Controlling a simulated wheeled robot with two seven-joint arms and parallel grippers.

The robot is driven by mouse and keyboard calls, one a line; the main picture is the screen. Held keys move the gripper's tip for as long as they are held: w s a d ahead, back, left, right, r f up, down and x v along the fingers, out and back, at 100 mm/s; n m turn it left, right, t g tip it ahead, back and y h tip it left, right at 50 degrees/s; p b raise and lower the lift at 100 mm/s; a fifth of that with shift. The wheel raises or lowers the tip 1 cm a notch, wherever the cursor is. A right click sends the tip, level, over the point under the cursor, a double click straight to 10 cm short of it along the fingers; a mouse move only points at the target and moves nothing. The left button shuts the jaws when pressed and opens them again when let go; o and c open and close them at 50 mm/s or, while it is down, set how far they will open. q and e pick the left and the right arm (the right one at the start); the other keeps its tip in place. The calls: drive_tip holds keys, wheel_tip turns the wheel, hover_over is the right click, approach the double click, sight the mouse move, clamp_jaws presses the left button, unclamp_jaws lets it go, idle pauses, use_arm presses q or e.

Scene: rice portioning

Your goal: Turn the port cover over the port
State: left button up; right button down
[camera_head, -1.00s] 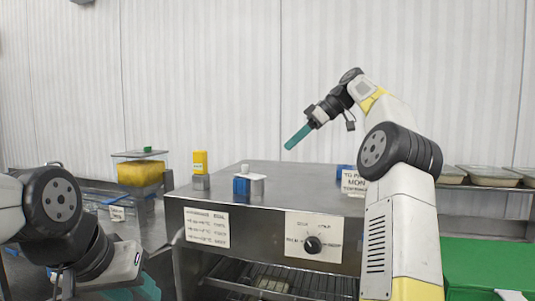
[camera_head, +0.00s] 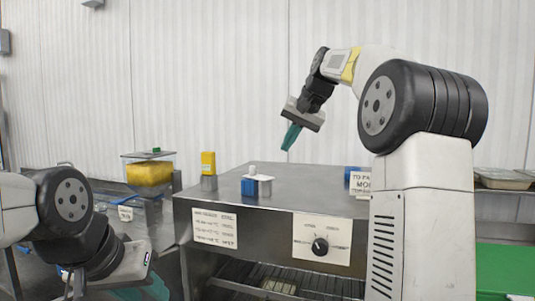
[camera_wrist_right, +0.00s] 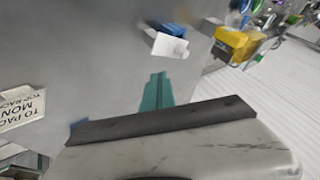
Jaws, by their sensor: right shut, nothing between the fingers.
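A small white piece with a round knob (camera_head: 265,179) sits beside a blue block (camera_head: 249,187) on the steel machine top (camera_head: 310,184). It may be the port cover, but I cannot tell for sure, and I see no port opening. The white piece (camera_wrist_right: 167,45) and blue block (camera_wrist_right: 176,29) also show in the right wrist view. My right gripper (camera_head: 290,138) has its teal fingers together and empty, pointing down above the machine top, apart from the white piece. Its fingers also show in the wrist view (camera_wrist_right: 158,92). My left gripper (camera_head: 140,292) is low at left, partly cut off.
A yellow block on a grey base (camera_head: 208,166) stands at the machine's left rear. A sign (camera_head: 360,184) stands at right, partly behind my right arm. A clear bin with yellow contents (camera_head: 149,172) is further left. The machine top's middle is clear.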

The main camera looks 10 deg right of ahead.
sight(262, 177)
drive_tip(key=w+a+f, duration=0.6)
drive_tip(key=f, duration=0.1)
drive_tip(key=shift+w+f, duration=0.1)
drive_tip(key=shift+a, duration=0.2)
drive_tip(key=n+g+y, duration=0.1)
drive_tip(key=n, duration=0.1)
drive_tip(key=shift+a+n, duration=0.15)
drive_tip(key=shift+n, duration=0.25)
drive_tip(key=shift+s+a+n+y, duration=0.25)
drive_tip(key=shift+n+y, duration=0.05)
drive_tip(key=shift+y, duration=0.1)
drive_tip(key=shift+w+d, duration=0.1)
drive_tip(key=shift+d, duration=0.05)
